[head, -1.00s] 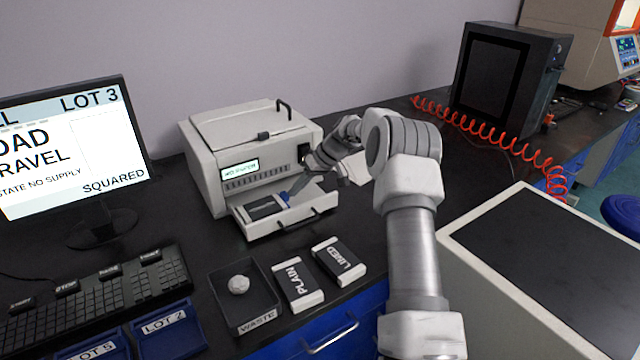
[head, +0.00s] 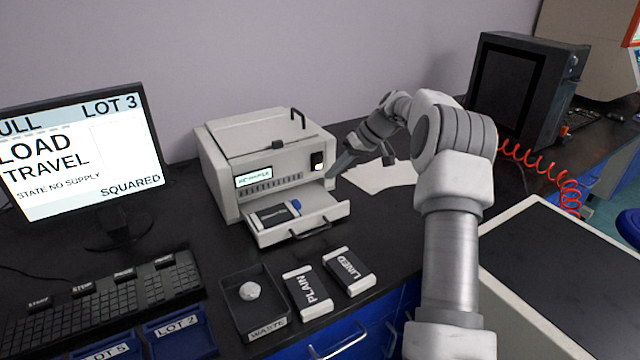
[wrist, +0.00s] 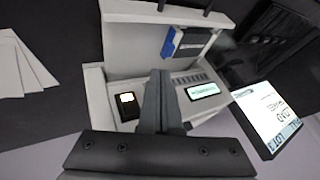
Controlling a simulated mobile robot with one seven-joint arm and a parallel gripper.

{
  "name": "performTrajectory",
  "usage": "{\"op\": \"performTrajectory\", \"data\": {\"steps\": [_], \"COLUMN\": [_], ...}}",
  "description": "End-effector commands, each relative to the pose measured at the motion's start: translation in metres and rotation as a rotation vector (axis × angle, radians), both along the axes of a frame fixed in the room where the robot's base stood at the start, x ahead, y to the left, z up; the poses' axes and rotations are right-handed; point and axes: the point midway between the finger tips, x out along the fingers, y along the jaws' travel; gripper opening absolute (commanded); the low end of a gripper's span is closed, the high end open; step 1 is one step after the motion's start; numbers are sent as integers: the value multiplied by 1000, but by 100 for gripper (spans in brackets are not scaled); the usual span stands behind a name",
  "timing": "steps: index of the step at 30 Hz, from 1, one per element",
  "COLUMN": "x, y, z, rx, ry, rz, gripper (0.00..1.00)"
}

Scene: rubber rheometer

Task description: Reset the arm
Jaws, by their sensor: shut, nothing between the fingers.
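My gripper (wrist: 163,75) is shut and empty, its two fingers together in the wrist view. In the head view my gripper (head: 340,165) is in the air at the right side of the white machine (head: 225,180), near the dark switch on its front. The machine's small screen (head: 267,175) is lit; its text is too small to read surely. Its front drawer (head: 325,213) is pulled out and holds a dark block with a white label (head: 273,217) and a small blue piece (head: 295,206). In the wrist view the drawer (wrist: 150,50) lies beyond my fingertips.
A monitor (head: 80,160) and keyboard (head: 100,285) are at the left. In front are a waste tray (head: 233,305) with a pale lump, and blocks marked PLAIN (head: 307,292) and LINED (head: 348,271). White sheets (head: 375,178) lie behind my arm. A black box (head: 525,90) stands back right.

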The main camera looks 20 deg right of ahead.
Motion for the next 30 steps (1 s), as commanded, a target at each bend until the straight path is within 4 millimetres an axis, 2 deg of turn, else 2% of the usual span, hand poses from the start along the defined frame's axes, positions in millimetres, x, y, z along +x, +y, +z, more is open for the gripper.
{"op": "performTrajectory", "data": {"steps": [1,6,17,20,23,30], "x": [-3,-11,-16,-20,-30,-78], "y": [-7,-22,-28,-19,1,53], "z": [11,34,48,60,82,140], "rx": [-1,-1,-3,-23,-65,-199], "ry": [-3,-2,2,9,28,67], "rz": [-2,-2,1,0,-4,-53], "gripper": [0,0,0,0,0,0]}}
